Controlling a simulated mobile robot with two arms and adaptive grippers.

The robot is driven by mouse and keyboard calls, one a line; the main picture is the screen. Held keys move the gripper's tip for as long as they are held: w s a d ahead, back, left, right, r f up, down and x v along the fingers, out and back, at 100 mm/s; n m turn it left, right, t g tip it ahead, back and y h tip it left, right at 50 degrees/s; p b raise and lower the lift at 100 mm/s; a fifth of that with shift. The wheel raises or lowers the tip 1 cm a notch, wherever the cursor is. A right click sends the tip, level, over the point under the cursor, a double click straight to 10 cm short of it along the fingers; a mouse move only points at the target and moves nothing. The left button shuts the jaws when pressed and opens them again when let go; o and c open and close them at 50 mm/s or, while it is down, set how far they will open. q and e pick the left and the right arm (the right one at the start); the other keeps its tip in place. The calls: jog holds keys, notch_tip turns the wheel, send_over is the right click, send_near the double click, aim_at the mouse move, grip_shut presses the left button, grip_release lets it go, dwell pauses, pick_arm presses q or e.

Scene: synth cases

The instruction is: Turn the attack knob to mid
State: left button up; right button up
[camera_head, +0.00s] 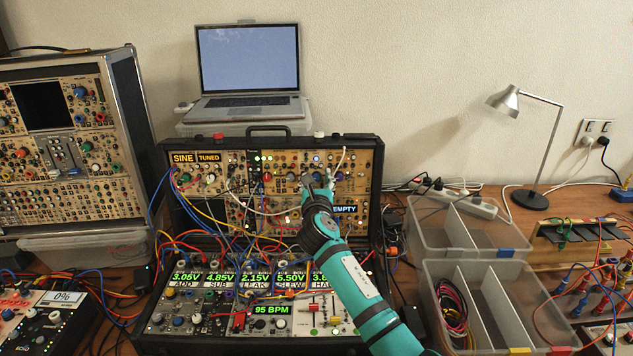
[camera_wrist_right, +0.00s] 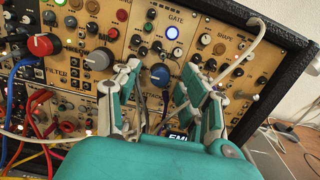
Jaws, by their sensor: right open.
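The attack knob (camera_wrist_right: 160,76) is a blue round knob on a tan synth panel, with a partly covered label just below it in the right wrist view. My right gripper (camera_head: 317,181) reaches the upper panel of the middle synth case in the head view. Its fingers are open, one on each side of the blue knob, as the right wrist view (camera_wrist_right: 161,67) shows. I cannot tell whether either finger touches it. The knob's pointer is too small to read. In the head view the gripper covers that part of the panel. My left gripper is not in view.
A large grey knob (camera_wrist_right: 97,60) and a red knob (camera_wrist_right: 45,45) sit left of the fingers. A white cable (camera_wrist_right: 238,60) crosses close to the right finger. Patch cables hang over the case's left half. A laptop (camera_head: 249,75) stands behind; clear bins (camera_head: 497,270) stand right.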

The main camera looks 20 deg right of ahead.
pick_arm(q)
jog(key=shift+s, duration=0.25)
pick_arm(e)
grip_shut()
jog(key=shift+m, duration=0.5)
jog(key=m, duration=0.4)
jog(key=shift+h, duration=0.3)
jog(key=m, duration=0.5)
jog(key=shift+g+b, duration=0.4)
jog(key=m, duration=0.4)
jog(key=shift+m+g+h+b, duration=0.3)
jog(key=shift+m+h+b, duration=0.05)
jog(key=shift+m+h, duration=0.05)
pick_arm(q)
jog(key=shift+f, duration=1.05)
pick_arm(e)
jog(key=shift+m, duration=2)
